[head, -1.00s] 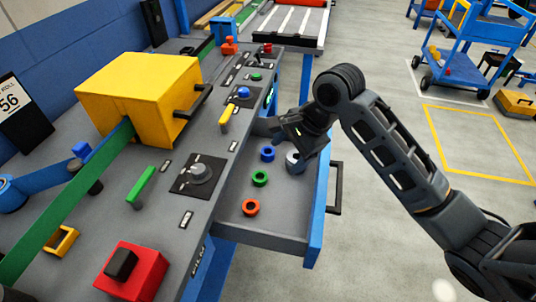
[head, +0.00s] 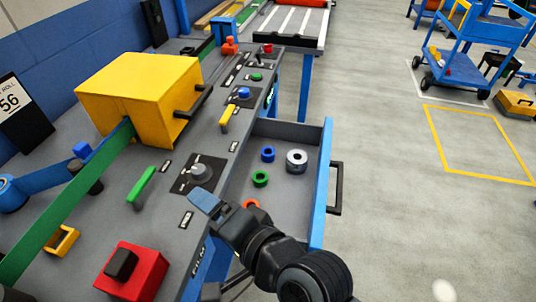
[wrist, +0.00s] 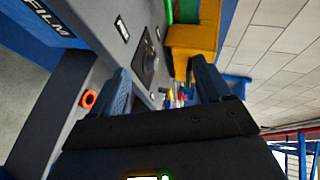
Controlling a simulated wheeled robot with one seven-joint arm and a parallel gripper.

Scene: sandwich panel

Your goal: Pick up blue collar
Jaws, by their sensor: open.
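The blue collar (head: 268,154) is a small ring lying in the open drawer (head: 300,220), near its far end. A green collar (head: 260,179) lies nearer to me, and a grey metal ring (head: 296,161) lies to the right. An orange collar (head: 251,204) is partly hidden behind my arm; it also shows in the wrist view (wrist: 89,99). My gripper (head: 205,203) is over the panel's edge at the drawer's left, apart from the blue collar. Its two blue fingers are spread and empty in the wrist view (wrist: 161,85). I cannot make out the blue collar there.
The grey panel (head: 215,165) left of the drawer carries a knob (head: 201,173), a yellow lever (head: 229,118) and a green handle (head: 146,183). A yellow box (head: 140,90) and a red block with a black button (head: 140,275) stand on it.

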